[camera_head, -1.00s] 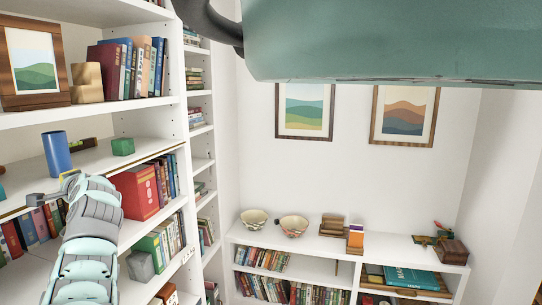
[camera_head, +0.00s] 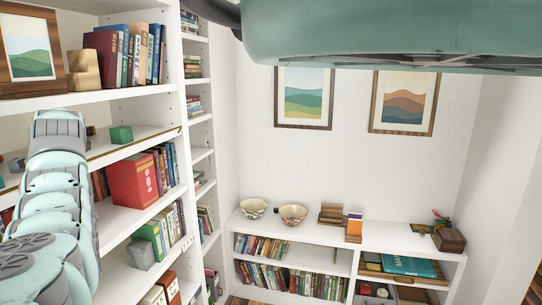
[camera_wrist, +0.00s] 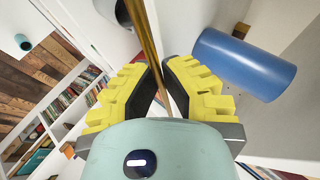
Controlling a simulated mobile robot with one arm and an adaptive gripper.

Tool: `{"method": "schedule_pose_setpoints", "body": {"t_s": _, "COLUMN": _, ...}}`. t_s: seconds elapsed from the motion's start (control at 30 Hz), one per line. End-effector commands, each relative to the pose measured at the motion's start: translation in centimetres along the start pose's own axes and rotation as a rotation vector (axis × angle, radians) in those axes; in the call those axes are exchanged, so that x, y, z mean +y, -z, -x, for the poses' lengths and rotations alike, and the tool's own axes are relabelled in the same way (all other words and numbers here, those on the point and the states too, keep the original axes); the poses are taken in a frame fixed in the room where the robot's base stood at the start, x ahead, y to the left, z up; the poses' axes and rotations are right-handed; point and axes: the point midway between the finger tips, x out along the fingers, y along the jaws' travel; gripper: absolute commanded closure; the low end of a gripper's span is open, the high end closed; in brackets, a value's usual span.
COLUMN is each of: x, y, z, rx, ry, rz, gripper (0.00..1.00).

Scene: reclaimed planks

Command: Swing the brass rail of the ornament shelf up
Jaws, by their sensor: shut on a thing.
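The brass rail (camera_head: 135,146) is a thin golden bar running along the front edge of the middle shelf (camera_head: 158,131) at left in the head view. In the wrist view the brass rail (camera_wrist: 147,32) runs from the top edge down between the yellow-padded fingers. My gripper (camera_wrist: 165,72) is shut on it. In the head view my arm hides the gripper and the left part of the rail. A blue cylinder (camera_wrist: 245,64) lies to the right of the fingers in the wrist view, close to the rail; my arm hides it in the head view.
A green block (camera_head: 121,134) stands on the shelf behind the rail. Books and a framed picture (camera_head: 30,52) fill the shelf above; a red book box (camera_head: 132,181) stands below. Open space lies to the right, before the low white bookcase (camera_head: 345,262).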

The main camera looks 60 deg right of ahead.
Motion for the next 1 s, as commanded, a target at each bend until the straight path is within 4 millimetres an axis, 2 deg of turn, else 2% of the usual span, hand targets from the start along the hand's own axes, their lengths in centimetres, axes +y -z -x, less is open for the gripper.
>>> {"method": "schedule_pose_setpoints", "body": {"t_s": 0.5, "x": -0.35, "y": -0.32, "z": -0.02, "rx": -0.005, "ry": -0.006, "rz": 0.009, "gripper": 1.00}}
{"method": "schedule_pose_setpoints", "body": {"t_s": 0.53, "x": -0.34, "y": -0.33, "z": -0.03, "rx": -0.005, "ry": -0.006, "rz": 0.009, "gripper": 0.89}}
{"method": "schedule_pose_setpoints", "body": {"t_s": 0.8, "x": -0.21, "y": -0.22, "z": -0.04, "rx": -0.003, "ry": -0.009, "rz": 0.007, "gripper": 0.61}}
{"method": "schedule_pose_setpoints", "body": {"t_s": 1.0, "x": -0.14, "y": -0.15, "z": -0.04, "rx": -0.002, "ry": -0.010, "rz": 0.007, "gripper": 0.61}}
